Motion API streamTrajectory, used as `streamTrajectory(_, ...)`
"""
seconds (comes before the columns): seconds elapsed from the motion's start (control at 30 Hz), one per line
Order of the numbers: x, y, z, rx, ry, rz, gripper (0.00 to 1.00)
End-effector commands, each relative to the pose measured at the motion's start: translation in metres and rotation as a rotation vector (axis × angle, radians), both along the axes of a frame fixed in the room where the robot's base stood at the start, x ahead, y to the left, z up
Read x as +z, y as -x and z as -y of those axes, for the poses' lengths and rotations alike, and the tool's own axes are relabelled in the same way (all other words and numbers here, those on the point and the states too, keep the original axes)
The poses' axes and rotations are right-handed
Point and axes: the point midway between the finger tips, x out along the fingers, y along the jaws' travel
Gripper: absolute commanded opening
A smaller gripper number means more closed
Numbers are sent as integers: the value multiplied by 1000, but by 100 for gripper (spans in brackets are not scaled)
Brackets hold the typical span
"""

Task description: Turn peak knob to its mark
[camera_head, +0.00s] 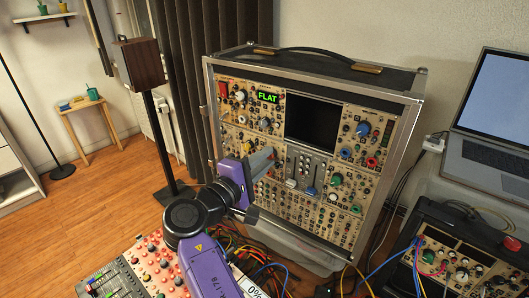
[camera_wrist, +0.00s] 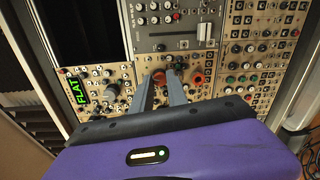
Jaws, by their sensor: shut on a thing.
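The modular synth case (camera_head: 412,110) stands upright on the right, its panel full of knobs. A green display (camera_head: 268,97) reads FLAT; it also shows in the wrist view (camera_wrist: 77,91). My gripper (camera_head: 268,160) reaches the left middle of the panel. In the wrist view its two grey fingers (camera_wrist: 160,80) are at the panel, shut on a small orange-red knob (camera_wrist: 159,78). The fingers hide this knob in the head view. Its label and mark are too small to read, so I cannot tell where it points.
Other knobs crowd close around the fingers, including a dark green one (camera_wrist: 177,68) and a red one (camera_wrist: 198,78). A laptop (camera_head: 492,125) and a second panel (camera_head: 455,260) stand at the right. A mixer (camera_head: 115,280) and loose cables lie in front.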

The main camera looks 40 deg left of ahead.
Motion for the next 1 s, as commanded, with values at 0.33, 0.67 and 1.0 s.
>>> streamTrajectory(0.33, 2, 1, -1, 2, 331, 18, 0)
streamTrajectory(0.67, 1, 1, -2, 4, 643, 37, 0)
streamTrajectory(1.0, -2, 2, -1, 4, 966, 58, 0)
